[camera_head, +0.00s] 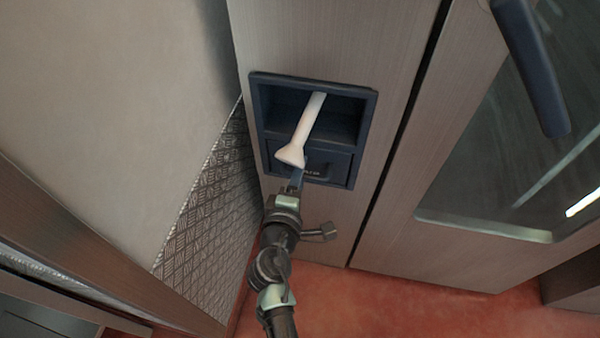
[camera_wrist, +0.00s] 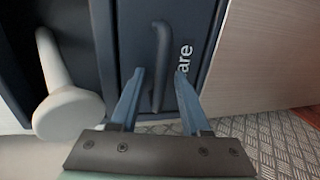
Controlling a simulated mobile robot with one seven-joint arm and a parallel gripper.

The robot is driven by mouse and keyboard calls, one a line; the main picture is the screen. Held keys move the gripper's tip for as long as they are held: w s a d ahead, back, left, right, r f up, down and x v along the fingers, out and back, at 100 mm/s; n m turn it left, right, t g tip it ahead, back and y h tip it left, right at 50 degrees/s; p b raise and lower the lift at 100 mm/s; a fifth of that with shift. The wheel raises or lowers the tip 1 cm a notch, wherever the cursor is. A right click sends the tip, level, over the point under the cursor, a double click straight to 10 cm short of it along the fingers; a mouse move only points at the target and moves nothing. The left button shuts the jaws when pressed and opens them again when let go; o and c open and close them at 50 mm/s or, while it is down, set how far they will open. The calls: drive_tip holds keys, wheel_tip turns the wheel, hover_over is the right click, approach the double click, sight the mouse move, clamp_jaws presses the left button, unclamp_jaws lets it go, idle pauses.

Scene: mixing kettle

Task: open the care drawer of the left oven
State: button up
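The care drawer (camera_head: 338,164) is a dark blue front in the lower part of a recessed panel on the oven (camera_head: 290,40). In the wrist view the drawer front (camera_wrist: 135,30) carries white lettering ending in "are" and a dark bar handle (camera_wrist: 160,50). The drawer looks closed. My gripper (camera_head: 297,176) is in front of the drawer. In the wrist view its two blue fingers (camera_wrist: 159,74) are apart, one on each side of the handle. I cannot tell whether they touch it.
A white flared handle (camera_head: 305,130) sticks out of the recess just above the drawer; it also shows left of my fingers in the wrist view (camera_wrist: 68,110). A glass oven door with a dark handle (camera_head: 535,75) is at right. A patterned metal panel (camera_head: 205,205) stands close at left.

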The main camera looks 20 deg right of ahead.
clamp_jaws()
idle(1.3)
